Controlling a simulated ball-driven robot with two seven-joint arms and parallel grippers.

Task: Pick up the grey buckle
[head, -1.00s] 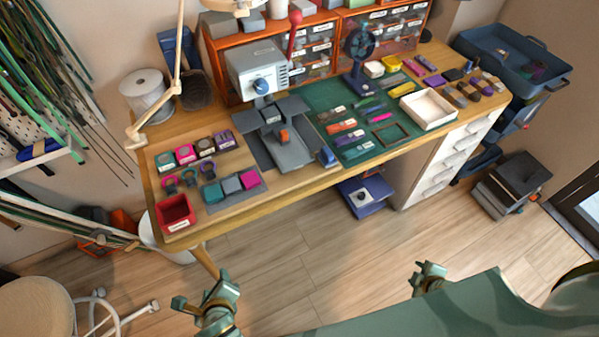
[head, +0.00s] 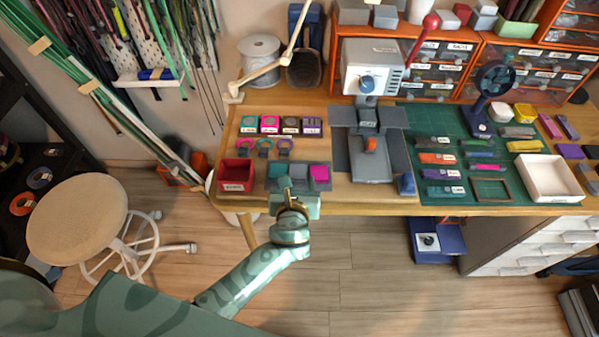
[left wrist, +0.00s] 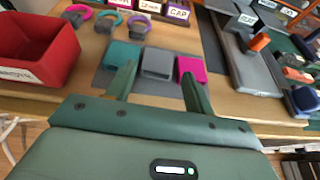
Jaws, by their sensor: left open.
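The grey buckle (head: 298,172) is a small grey block in the middle of a row on a grey mat, between a teal block (head: 279,171) and a magenta block (head: 319,173). In the left wrist view the grey buckle (left wrist: 158,63) shows ahead, framed between the spread fingers of my left gripper (left wrist: 158,76). In the head view my left gripper (head: 300,187) is at the bench's front edge, just in front of the row. It is open and empty. The height gap to the buckle is hard to judge. My right gripper is out of view.
A red bin (head: 237,175) stands left of the row. Ring-shaped pieces (head: 264,146) and labelled blocks (head: 290,125) lie behind it. A grey press (head: 372,130) stands to the right, with a green mat (head: 440,196) beyond. A stool (head: 77,218) is at the lower left.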

